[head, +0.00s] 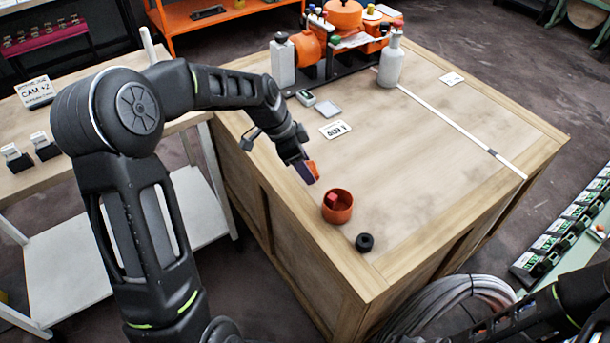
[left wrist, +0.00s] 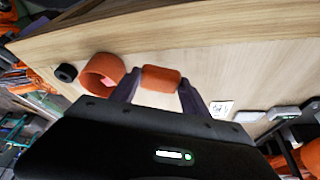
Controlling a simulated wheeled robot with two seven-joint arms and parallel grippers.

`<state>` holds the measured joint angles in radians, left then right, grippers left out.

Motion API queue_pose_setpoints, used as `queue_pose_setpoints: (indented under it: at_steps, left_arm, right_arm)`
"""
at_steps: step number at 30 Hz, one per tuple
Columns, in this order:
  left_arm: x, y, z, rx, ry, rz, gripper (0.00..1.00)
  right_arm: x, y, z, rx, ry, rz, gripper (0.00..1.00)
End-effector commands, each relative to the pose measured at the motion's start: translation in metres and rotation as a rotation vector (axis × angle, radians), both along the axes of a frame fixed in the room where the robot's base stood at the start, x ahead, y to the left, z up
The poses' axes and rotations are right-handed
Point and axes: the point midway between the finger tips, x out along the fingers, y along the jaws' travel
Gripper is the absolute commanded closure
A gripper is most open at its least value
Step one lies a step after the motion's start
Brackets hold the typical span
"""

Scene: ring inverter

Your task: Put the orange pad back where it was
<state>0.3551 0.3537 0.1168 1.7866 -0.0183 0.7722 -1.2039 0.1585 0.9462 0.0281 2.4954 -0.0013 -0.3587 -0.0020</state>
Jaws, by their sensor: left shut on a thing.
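The orange pad (left wrist: 161,78) is a small rounded block clamped between the two dark fingers of my left gripper (left wrist: 160,88) in the left wrist view. In the head view my left gripper (head: 307,171) points down near the left edge of the wooden table (head: 440,165), with the pad (head: 313,167) partly hidden by the fingers. The pad appears held above the tabletop, up and left of an orange round cup (head: 338,214). My right gripper is out of view; only part of that arm shows at the lower right.
The cup (left wrist: 92,68) holds a red block (head: 332,199). A black ring (head: 364,242) lies beside it near the front corner. A label card (head: 335,129), small grey items (head: 327,108), a white bottle (head: 391,62) and orange equipment (head: 343,14) stand farther back. The table's right half is mostly clear.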

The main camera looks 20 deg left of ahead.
Motion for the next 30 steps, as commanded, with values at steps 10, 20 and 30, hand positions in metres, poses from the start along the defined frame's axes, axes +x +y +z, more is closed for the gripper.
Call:
queue_pose_setpoints:
  at_steps: [10, 20, 30]
  left_arm:
    - [0.000, 0.000, -0.005, 0.001, -0.001, 0.000, 0.84]
    - [0.000, 0.000, -0.038, 0.001, -0.001, 0.000, 0.84]
    - [0.000, 0.000, -0.042, 0.000, -0.002, 0.001, 0.46]
  right_arm:
    - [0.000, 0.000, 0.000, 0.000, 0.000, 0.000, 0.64]
    - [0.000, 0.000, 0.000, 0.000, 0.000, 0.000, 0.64]
    - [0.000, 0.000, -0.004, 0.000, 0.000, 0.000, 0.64]
